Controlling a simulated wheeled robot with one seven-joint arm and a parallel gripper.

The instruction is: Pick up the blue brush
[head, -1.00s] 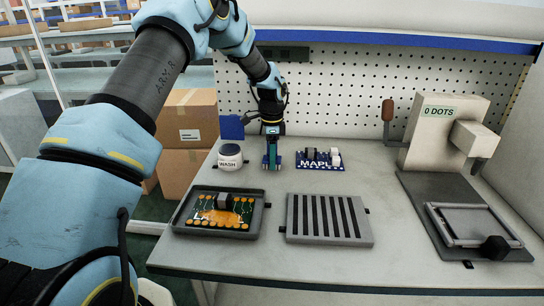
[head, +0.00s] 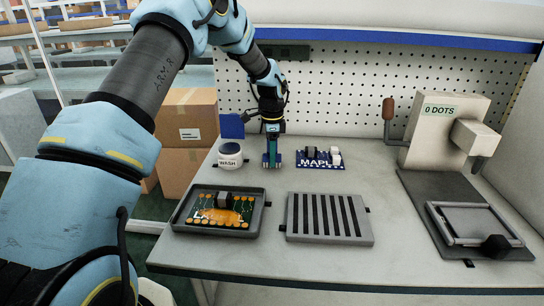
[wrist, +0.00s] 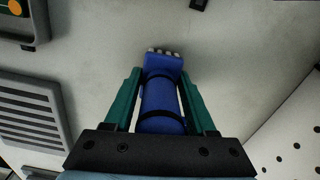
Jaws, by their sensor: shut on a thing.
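The blue brush (wrist: 162,100) stands out in the wrist view as a blue handle with dark bands and pale tips at its far end. My gripper (wrist: 160,76) is shut on it, with one green finger along each side. In the head view my gripper (head: 271,158) points down at the back of the bench, between the WASH jar (head: 230,158) and the blue MAPLE board (head: 320,160). The brush is mostly hidden by the fingers there. I cannot tell whether it touches the bench.
A dark tray (head: 258,220) with an orange and green board is at front left. A slotted grey rack (head: 366,230) lies beside it. A lever machine (head: 440,130) and a framed fixture (head: 475,222) stand right. A pegboard (head: 340,85) closes off the back.

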